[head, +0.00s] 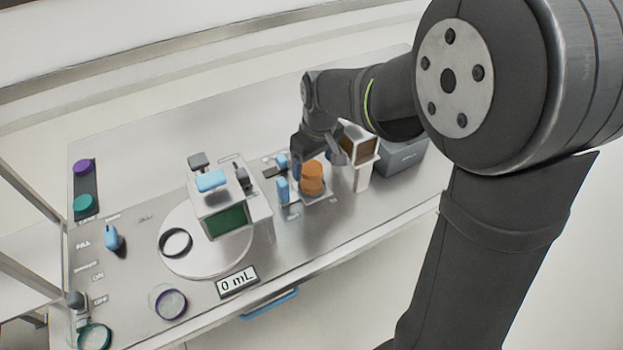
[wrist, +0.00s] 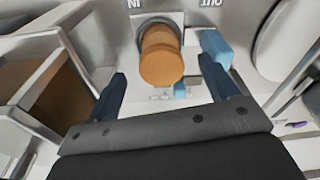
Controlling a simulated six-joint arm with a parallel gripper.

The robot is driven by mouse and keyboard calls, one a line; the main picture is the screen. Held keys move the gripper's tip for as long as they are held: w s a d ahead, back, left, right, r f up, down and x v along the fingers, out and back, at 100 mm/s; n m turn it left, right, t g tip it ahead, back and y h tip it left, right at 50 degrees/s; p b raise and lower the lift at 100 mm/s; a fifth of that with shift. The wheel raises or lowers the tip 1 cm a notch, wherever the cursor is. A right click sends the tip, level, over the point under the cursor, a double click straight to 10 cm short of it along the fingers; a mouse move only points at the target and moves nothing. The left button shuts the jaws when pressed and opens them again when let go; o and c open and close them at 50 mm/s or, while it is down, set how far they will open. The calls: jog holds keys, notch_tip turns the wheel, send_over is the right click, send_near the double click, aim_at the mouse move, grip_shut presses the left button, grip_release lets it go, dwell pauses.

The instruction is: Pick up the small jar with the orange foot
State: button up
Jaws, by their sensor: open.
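A small round orange jar-like piece (head: 312,176) stands in a white square holder on the bench, right of the middle in the head view. In the wrist view the orange piece (wrist: 161,62) is seen end-on, with a narrower, darker orange part behind its near end. I cannot tell which part is its foot. My gripper (wrist: 162,72) is open, its two dark blue fingers left and right of the orange piece in the picture, with a gap on each side. In the head view my gripper (head: 298,160) is close behind the piece, partly hidden.
A blue block (wrist: 216,46) stands right of the piece in the wrist view, near the right finger. An open-fronted box (head: 358,146) and a grey box (head: 402,155) stand to the right. A device with a green screen (head: 227,220) stands left.

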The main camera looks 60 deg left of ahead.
aim_at(311, 168)
jog(key=f, duration=0.3)
jog(key=a+f, duration=0.1)
jog(key=shift+s+f, duration=0.15)
jog(key=shift+f, duration=0.25)
jog(key=c, duration=1.1)
